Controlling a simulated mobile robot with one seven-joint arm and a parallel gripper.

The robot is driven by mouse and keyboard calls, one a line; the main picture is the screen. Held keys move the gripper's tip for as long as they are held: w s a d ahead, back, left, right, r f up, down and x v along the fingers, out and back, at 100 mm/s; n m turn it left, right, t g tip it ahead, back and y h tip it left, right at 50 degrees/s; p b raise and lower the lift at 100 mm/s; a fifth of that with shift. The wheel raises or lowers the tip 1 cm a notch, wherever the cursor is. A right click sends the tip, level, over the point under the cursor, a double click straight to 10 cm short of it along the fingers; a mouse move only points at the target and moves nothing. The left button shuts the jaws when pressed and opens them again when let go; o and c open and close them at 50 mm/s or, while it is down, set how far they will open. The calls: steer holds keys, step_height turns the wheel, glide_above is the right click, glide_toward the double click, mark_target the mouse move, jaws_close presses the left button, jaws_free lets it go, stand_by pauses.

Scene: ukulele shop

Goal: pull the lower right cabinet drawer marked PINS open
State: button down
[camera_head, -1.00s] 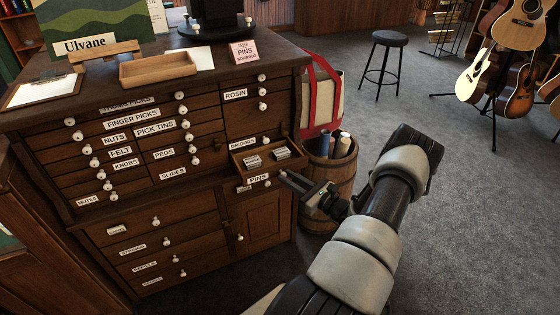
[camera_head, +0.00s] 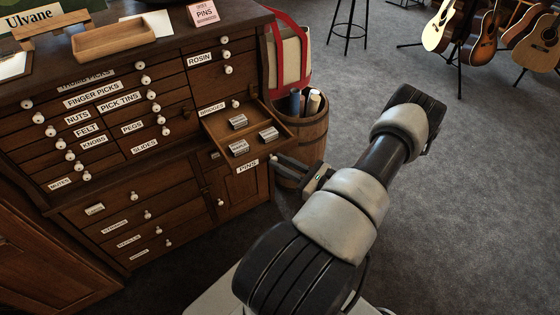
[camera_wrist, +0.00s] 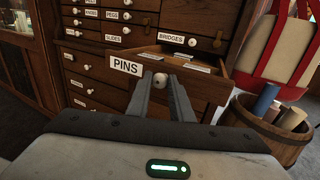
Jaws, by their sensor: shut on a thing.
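The PINS drawer (camera_head: 205,125) sticks out of the right side of the wooden cabinet (camera_head: 178,75), well open. Its front carries a white PINS label (camera_head: 247,166); the label also shows in the wrist view (camera_wrist: 126,67). Several small labelled boxes (camera_head: 239,147) lie inside. My gripper (camera_head: 274,160) is at the right part of the drawer front. In the wrist view my gripper (camera_wrist: 164,84) has its fingers shut on the round white knob (camera_wrist: 160,79). The fingers partly hide the drawer front.
A barrel (camera_head: 306,145) with rolled items stands just right of the drawer, close to my gripper. A cream bag with red straps (camera_head: 290,60) is behind it. Below the drawer is a cabinet door (camera_head: 240,190). The carpet (camera_head: 480,200) to the right is clear.

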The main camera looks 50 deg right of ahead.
steer(key=shift+a, duration=0.1)
steer(key=c, duration=1.6)
jaws_free()
steer(key=shift+s, duration=0.1)
steer(key=s+d, duration=0.1)
steer(key=s, duration=0.4)
steer(key=s+d, duration=0.1)
steer(key=s, duration=1.1)
steer(key=shift+d, duration=0.4)
